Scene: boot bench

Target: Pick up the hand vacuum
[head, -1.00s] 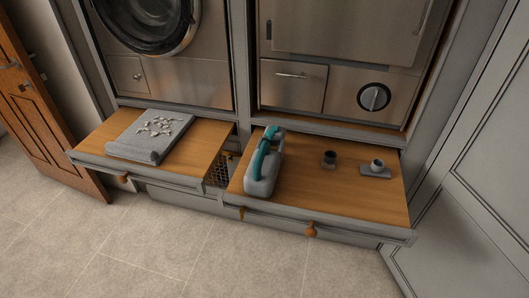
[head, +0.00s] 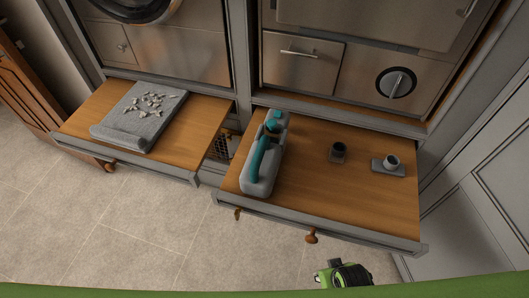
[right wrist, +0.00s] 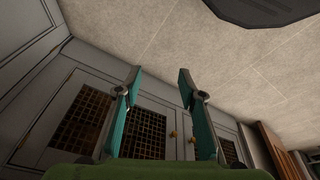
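The hand vacuum (head: 262,178), grey with a teal handle and teal front part, lies on the left side of the right pull-out shelf (head: 320,200). It lies lengthwise from the shelf's front edge toward the back. My right gripper (right wrist: 160,76) shows in the right wrist view with its two teal-padded fingers wide apart and nothing between them. It faces floor and cabinet fronts, and the vacuum is not in that view. A green and black part of mine shows low in the head view, apart from the vacuum. My left gripper is not in view.
Two small dark fittings, one upright (head: 338,150) and one on a flat base (head: 389,165), stand right of the vacuum. A grey mat (head: 125,136) bearing small pale pieces lies on the left pull-out shelf (head: 185,140). Open floor (head: 120,235) lies in front.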

